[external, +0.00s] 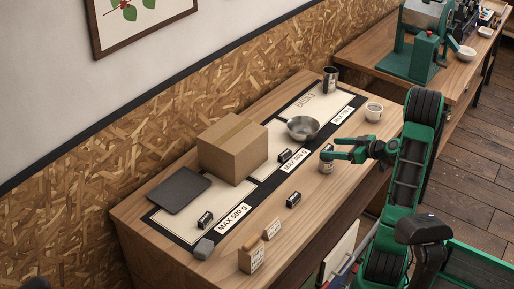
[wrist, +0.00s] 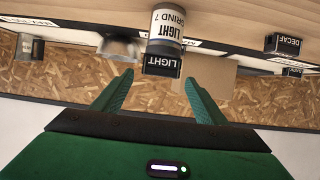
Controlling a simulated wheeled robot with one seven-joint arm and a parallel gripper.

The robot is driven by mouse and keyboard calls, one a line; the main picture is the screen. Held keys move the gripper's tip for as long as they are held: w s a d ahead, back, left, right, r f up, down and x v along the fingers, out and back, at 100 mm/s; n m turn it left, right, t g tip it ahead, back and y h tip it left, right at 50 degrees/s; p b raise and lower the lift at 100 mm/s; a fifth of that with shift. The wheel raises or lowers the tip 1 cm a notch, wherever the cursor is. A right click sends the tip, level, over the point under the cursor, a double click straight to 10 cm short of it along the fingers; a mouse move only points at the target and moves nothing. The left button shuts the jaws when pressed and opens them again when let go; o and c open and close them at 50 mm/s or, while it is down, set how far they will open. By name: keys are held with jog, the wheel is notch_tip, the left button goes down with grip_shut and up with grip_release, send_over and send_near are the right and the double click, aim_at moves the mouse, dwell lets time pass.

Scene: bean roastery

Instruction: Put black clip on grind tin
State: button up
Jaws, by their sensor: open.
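The grind tin (wrist: 168,25) reads "LIGHT GRIND 7" in the wrist view, which shows the scene upside down. My gripper (wrist: 160,79) is open, with one green finger on each side of the clip and a gap on both sides. In the external view my gripper (external: 333,149) is at the tin (external: 326,166) near the table's front edge. It partly hides the tin's top.
Other black clips stand on the table (external: 220,270): one at front centre (external: 293,200), one on the mat (external: 284,155), one at left (external: 205,219).

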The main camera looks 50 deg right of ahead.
jog(key=v, duration=0.7)
jog(key=a+f+g, duration=0.1)
jog(key=a+g, duration=0.1)
jog(key=a, duration=0.3)
jog(key=a+f+g+y, duration=0.1)
jog(key=a+f+g, duration=0.1)
jog(key=a, duration=0.4)
jog(key=s+a+f+g+y, duration=0.1)
jog(key=a+f+g, duration=0.1)
jog(key=a, duration=0.3)
jog(key=shift+s+a+f+g, duration=0.15)
jog(key=shift+f+g, duration=0.1)
jog(key=shift+g, duration=0.45)
jog(key=s+a+r+m+g+h, duration=0.1)
jog(key=s+a+m+g, duration=0.2)
jog(key=s, duration=0.4)
jog(key=s+a+r+m+g, duration=0.1)
jog(key=s+a+m+g, duration=0.2)
jog(key=s+a, duration=0.2)
jog(key=s, duration=0.3)
jog(key=shift+a+h, duration=0.15)
jog(key=shift+h, duration=0.25)
jog(key=shift+w, duration=0.15)
